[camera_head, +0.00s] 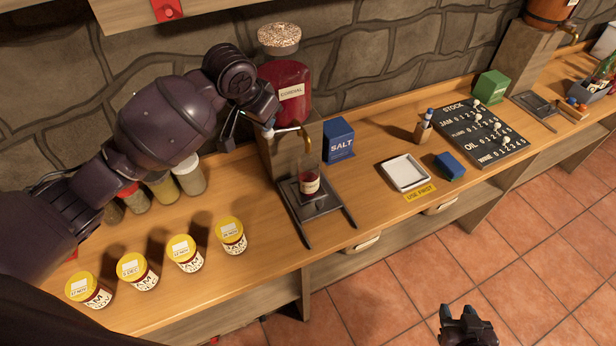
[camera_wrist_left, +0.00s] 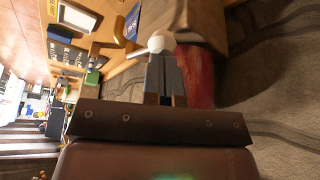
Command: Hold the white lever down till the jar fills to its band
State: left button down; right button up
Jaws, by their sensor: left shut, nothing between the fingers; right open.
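The white lever (camera_head: 286,131) sticks out at the front of the cordial dispenser (camera_head: 288,92), beside its brass spout (camera_head: 308,140). My left gripper (camera_head: 267,128) is shut and empty at the lever's knob end. In the left wrist view its fingertips (camera_wrist_left: 162,60) are at the round white knob (camera_wrist_left: 160,42); I cannot tell whether they press it. A clear glass jar (camera_head: 308,172) stands upright under the spout, with dark red liquid in its lower part around a pale label; the exact level against the band is unclear. My right gripper (camera_head: 468,322) is open and empty above the floor.
The jar stands on a dark drip tray (camera_head: 322,205). A blue salt box (camera_head: 339,140) is right of the dispenser. Several yellow-lidded tubs (camera_head: 185,253) line the counter at left. A white tray (camera_head: 405,173) and the stock board (camera_head: 482,135) are farther right.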

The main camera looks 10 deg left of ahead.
pick_arm(q)
jog(key=shift+f, duration=1.15)
jog(key=shift+r, duration=0.5)
dwell(4.5)
jog(key=shift+r, duration=1.5)
jog(key=shift+r, duration=2.5)
